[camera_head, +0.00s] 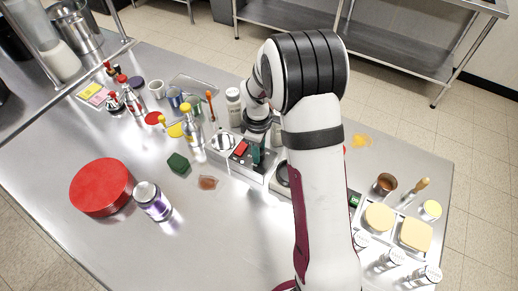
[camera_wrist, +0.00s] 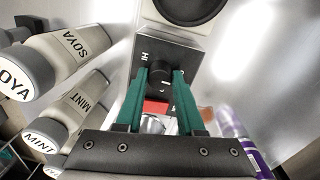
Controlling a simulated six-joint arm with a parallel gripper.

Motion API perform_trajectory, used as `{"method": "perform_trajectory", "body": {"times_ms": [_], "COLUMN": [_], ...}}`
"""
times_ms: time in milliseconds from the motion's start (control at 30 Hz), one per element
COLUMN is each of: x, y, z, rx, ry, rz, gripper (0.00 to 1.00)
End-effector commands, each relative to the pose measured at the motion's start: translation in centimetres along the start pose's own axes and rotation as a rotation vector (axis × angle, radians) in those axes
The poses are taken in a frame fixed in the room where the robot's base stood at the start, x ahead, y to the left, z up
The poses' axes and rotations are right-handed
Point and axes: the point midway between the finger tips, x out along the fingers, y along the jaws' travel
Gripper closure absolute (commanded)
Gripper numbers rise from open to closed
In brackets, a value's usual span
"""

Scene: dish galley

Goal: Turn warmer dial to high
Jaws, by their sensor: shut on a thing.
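The warmer (camera_head: 240,166) is a long silver unit near the middle of the counter in the head view. Its grey control panel (camera_wrist: 172,48) shows in the wrist view, with a "HI" mark at its left. The black dial (camera_wrist: 160,94) sits between my gripper's green fingers (camera_wrist: 160,76), which are shut on it from both sides. The dial's pointer setting is hard to read. In the head view my gripper (camera_head: 258,156) reaches down onto the warmer, and the dial is hidden there. A red switch (camera_head: 241,148) is just left of the fingers; it also shows in the wrist view (camera_wrist: 155,106).
Soya (camera_wrist: 70,50) and mint (camera_wrist: 75,110) bottles stand close at left in the wrist view.

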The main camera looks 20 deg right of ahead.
Motion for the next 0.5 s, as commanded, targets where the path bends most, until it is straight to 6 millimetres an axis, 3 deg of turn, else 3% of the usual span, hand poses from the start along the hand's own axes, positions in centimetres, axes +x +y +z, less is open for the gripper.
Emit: {"method": "perform_trajectory", "body": {"times_ms": [500], "x": [0.01], "y": [0.02], "z": [0.02], "rx": [0.401], "ry": [-0.021], "rz": [-0.001], "gripper": [1.0]}}
